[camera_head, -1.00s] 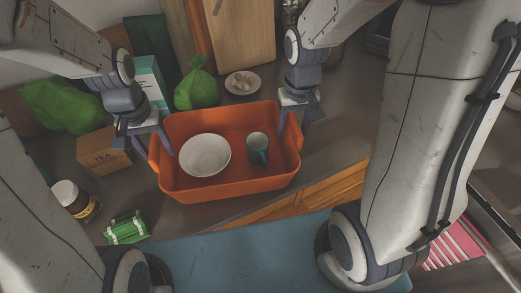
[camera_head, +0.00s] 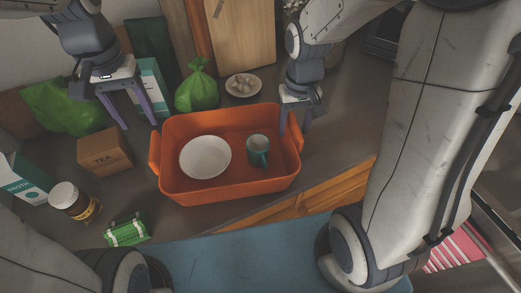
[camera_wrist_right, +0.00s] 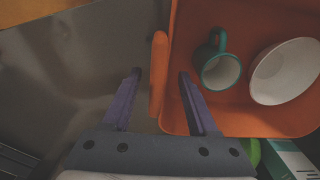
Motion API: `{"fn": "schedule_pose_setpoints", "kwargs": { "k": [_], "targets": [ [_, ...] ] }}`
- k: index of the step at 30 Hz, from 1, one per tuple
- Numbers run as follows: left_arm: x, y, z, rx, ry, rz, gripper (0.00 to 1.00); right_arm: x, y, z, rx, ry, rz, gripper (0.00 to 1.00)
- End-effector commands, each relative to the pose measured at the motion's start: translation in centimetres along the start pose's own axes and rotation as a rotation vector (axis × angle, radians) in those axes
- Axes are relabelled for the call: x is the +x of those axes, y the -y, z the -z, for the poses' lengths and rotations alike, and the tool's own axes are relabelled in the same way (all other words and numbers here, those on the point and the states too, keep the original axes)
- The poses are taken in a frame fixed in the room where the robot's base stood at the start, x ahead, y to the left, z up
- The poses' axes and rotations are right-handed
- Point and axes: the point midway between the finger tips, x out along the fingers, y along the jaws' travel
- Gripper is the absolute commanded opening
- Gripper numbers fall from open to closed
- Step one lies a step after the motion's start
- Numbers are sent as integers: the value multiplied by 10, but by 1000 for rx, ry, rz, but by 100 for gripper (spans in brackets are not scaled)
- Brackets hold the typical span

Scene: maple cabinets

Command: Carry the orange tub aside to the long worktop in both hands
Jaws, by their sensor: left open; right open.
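The orange tub (camera_head: 225,192) stands on the worktop with a white bowl (camera_head: 205,156) and a teal mug (camera_head: 257,150) inside. My left gripper (camera_head: 136,111) is open and empty, raised above and to the left of the tub, apart from its left handle (camera_head: 154,153). My right gripper (camera_head: 295,120) is at the tub's right end. In the right wrist view the right gripper (camera_wrist_right: 160,84) is open, with its fingers on either side of the tub's handle (camera_wrist_right: 159,72), one outside and one inside the wall. The bowl and mug also show there.
Green bags (camera_head: 197,87) and a plate (camera_head: 243,84) are behind. Bare worktop (camera_head: 340,130) lies to the right.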

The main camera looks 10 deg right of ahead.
Motion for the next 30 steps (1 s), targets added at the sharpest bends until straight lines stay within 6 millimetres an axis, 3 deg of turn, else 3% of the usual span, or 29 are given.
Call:
{"fn": "schedule_pose_setpoints", "kwargs": {
  "k": [9, 15, 30],
  "targets": [
    [0, 0, 0, 0, 0, 0, 59, -68, 0, 1, 0, -7, 1, 59],
    [0, 0, 0, 0, 0, 0, 59, -97, 0, 0, 0, -3, 0, 59],
    [0, 0, 0, 0, 0, 0, 59, -105, 0, 0, 0, 1, 0, 59]
  ]
}}
